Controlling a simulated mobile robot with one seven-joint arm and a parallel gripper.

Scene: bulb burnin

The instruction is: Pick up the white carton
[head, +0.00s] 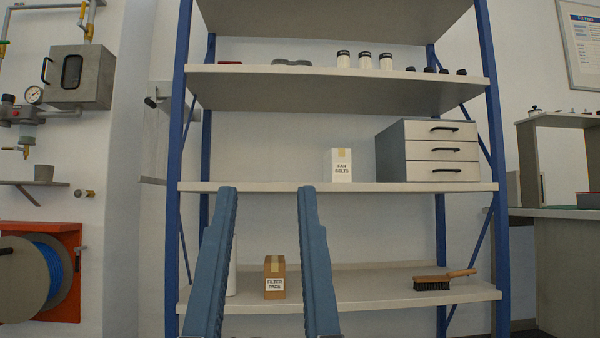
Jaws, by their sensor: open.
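The white carton (341,167) stands upright on the middle shelf (260,187), with a tan strip on top and a label reading "FAN BELTS". My gripper (266,190) reaches up from the bottom of the head view, its two long blue fingers wide apart and nothing between their tips. The fingertips appear to the left of the carton and a little lower in the picture. The carton is not between the fingers, and no part of it is hidden by them.
A grey drawer unit (428,151) stands right of the carton on the same shelf. A brown "FILTER PADS" carton (275,277) and a brush (442,281) are on the lower shelf. Blue rack posts (179,150) bound the sides. White jars (364,61) stand on the shelf above.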

